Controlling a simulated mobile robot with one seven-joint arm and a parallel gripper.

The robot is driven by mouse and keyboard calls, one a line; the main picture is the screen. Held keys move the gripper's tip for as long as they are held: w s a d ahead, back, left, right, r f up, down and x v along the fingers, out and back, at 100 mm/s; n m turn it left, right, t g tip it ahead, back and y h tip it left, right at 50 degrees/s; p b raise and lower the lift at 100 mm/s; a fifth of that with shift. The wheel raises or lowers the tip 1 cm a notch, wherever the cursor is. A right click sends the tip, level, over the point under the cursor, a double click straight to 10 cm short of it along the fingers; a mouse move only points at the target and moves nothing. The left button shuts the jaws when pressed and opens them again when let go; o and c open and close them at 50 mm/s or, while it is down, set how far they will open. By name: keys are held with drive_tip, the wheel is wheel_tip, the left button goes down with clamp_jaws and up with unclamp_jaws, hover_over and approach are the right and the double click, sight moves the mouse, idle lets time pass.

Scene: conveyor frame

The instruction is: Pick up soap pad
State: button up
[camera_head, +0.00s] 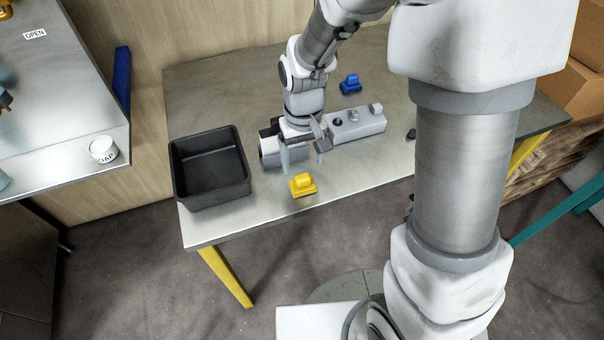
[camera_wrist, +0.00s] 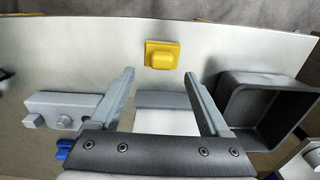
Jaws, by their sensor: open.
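My gripper (camera_head: 303,162) is open and empty above the metal table, and its two fingers also show in the wrist view (camera_wrist: 159,76). A small white round pad (camera_head: 103,149), with lettering that reads like "SOAP" on its side, sits near the front right corner of the left counter, far to the left of my gripper. In the wrist view the yellow block (camera_wrist: 163,56) shows just beyond the fingertips.
A black open bin (camera_head: 210,192), apparently empty, stands at the table's left end. A grey fixture with knobs (camera_head: 355,124) and a blue block (camera_head: 350,84) lie behind and to the right. A gap separates the table from the left counter (camera_head: 60,110).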

sight(303, 176)
drive_tip(key=f, duration=0.3)
drive_tip(key=f+b, duration=0.1)
drive_tip(key=f, duration=0.1)
drive_tip(key=shift+s+f, duration=0.2)
drive_tip(key=shift+s, duration=0.05)
drive_tip(key=c, duration=1)
drive_tip(key=shift+r, duration=0.15)
wheel_tip(303, 176, up, 5)
drive_tip(key=shift+f+p, duration=0.2)
drive_tip(key=shift+p, duration=0.35)
drive_tip(key=s+d+r, duration=0.1)
drive_tip(key=s+r, duration=0.1)
drive_tip(key=s, duration=0.1)
drive_tip(key=s+d+r+p, duration=0.1)
drive_tip(key=s+r, duration=0.1)
drive_tip(key=s, duration=0.2)
drive_tip(key=s+d+r, duration=0.2)
drive_tip(key=s, duration=0.2)
drive_tip(key=shift+r, duration=0.1)
drive_tip(key=o, duration=0.8)
drive_tip(key=shift+w, duration=0.1)
drive_tip(key=c, duration=0.6)
